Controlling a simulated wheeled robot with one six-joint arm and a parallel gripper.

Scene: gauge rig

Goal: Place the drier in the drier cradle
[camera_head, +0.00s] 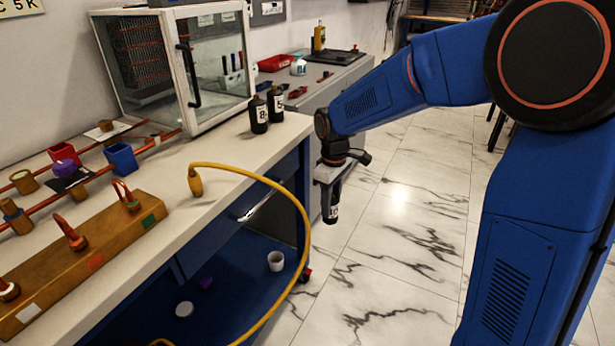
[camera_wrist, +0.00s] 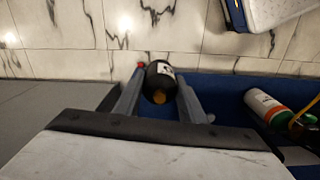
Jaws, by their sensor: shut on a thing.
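My gripper (camera_head: 331,183) hangs pointing down over the floor aisle, to the right of the white bench. It is shut on a black cylinder with a white label (camera_head: 332,204), likely the drier. In the wrist view my gripper (camera_wrist: 161,75) has its two grey fingers on either side of this black cylinder (camera_wrist: 157,84), which shows an orange-yellow end. Two similar black labelled cylinders stand on the bench, the left one (camera_head: 258,115) and the right one (camera_head: 275,104). I cannot tell which fixture is the drier cradle.
A glass-fronted cabinet (camera_head: 208,60) stands on the bench. A wooden block with orange hooks (camera_head: 85,255), a blue cup (camera_head: 121,158) and orange pipes occupy the left. A yellow hose (camera_head: 285,190) arches over the bench edge.

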